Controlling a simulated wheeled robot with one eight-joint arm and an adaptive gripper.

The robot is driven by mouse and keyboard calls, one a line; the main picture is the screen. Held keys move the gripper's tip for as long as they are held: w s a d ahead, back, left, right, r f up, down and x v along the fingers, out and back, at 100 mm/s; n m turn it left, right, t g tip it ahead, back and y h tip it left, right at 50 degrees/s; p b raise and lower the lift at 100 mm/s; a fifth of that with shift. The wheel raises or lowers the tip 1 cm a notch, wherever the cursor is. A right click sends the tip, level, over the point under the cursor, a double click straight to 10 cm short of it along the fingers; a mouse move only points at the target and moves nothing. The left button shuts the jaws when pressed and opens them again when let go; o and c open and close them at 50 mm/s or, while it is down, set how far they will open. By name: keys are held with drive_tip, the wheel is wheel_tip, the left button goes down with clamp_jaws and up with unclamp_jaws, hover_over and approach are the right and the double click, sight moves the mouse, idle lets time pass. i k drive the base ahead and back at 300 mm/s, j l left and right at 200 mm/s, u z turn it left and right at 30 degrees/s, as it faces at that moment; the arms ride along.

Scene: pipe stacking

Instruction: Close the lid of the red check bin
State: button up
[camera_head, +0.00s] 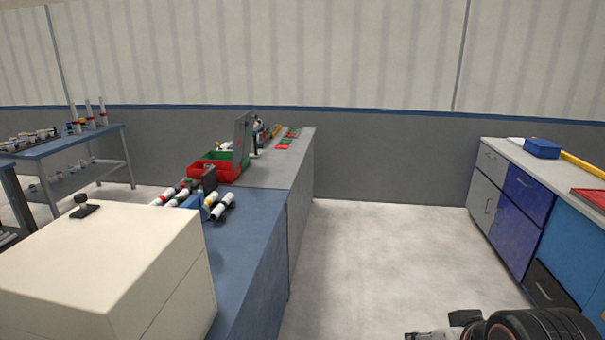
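A red bin (212,167) stands on the counter left of centre, partly hidden by things in front of it. An upright grey panel (243,135) with a small red mark rises at the bins' right side. It looks like a raised lid, but I cannot tell for certain which bin it belongs to. A green bin (226,156) shows beside and behind the red one. My gripper (440,333) shows only partly at the bottom edge, right of centre, far from the bins. Its fingers are cut off, so its opening is unclear.
A large cream box (105,262) fills the lower left. Several pipes (218,204) lie on the blue-topped bench (250,235) in front of the bins. The floor (385,255) is clear between this bench and the right cabinets (520,200). A blue table (65,145) stands far left.

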sight(240, 123)
drive_tip(key=i+u, duration=0.4)
drive_tip(key=i, duration=0.25)
drive_tip(key=i+l+u, duration=0.1)
drive_tip(key=i+u, duration=0.3)
drive_tip(key=i, duration=0.3)
